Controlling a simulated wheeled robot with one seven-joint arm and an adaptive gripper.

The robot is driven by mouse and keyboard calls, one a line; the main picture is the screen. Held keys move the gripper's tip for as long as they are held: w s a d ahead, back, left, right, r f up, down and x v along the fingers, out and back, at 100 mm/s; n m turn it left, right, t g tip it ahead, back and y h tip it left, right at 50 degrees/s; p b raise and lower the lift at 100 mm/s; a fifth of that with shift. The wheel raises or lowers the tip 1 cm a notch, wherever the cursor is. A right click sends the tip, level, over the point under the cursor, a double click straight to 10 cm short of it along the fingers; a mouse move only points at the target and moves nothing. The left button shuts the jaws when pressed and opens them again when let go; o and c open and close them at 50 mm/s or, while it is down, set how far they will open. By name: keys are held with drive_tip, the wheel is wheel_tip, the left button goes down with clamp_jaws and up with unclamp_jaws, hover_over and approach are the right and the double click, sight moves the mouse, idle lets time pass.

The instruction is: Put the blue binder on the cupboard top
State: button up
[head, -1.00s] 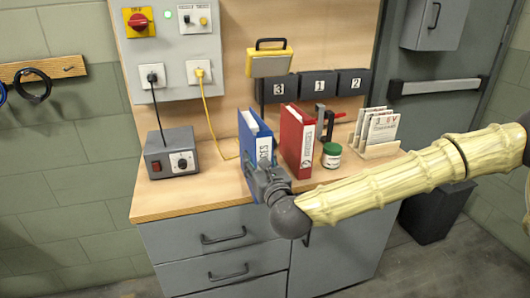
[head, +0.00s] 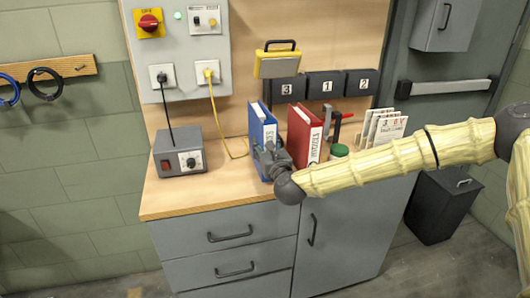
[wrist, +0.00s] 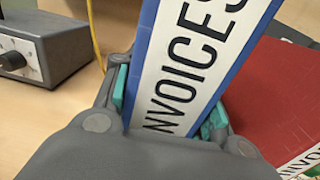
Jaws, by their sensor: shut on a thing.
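The blue binder (head: 262,122) is upright over the wooden cupboard top (head: 205,197), left of the red binder (head: 305,128). I cannot tell if its base touches the wood. My gripper (head: 270,158) is shut on its spine from the front and hides the lower part in the head view. In the wrist view the white spine label of the blue binder (wrist: 190,62) reads INVOICES and runs between the teal pads of my gripper (wrist: 167,103). The red binder (wrist: 280,95) is close on the right there, with a gap between.
A grey control box (head: 180,150) stands on the left of the top, with a yellow cable (head: 222,130) between it and the blue binder. The front-left wood is clear.

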drive_tip(key=shift+f, duration=1.25)
drive_tip(key=shift+f, duration=0.2)
drive_tip(key=o, duration=1.4)
drive_tip(key=shift+c, duration=0.2)
drive_tip(key=shift+r, duration=0.1)
drive_tip(key=shift+r, duration=0.15)
drive_tip(key=b+v, duration=0.1)
drive_tip(key=v, duration=1.1)
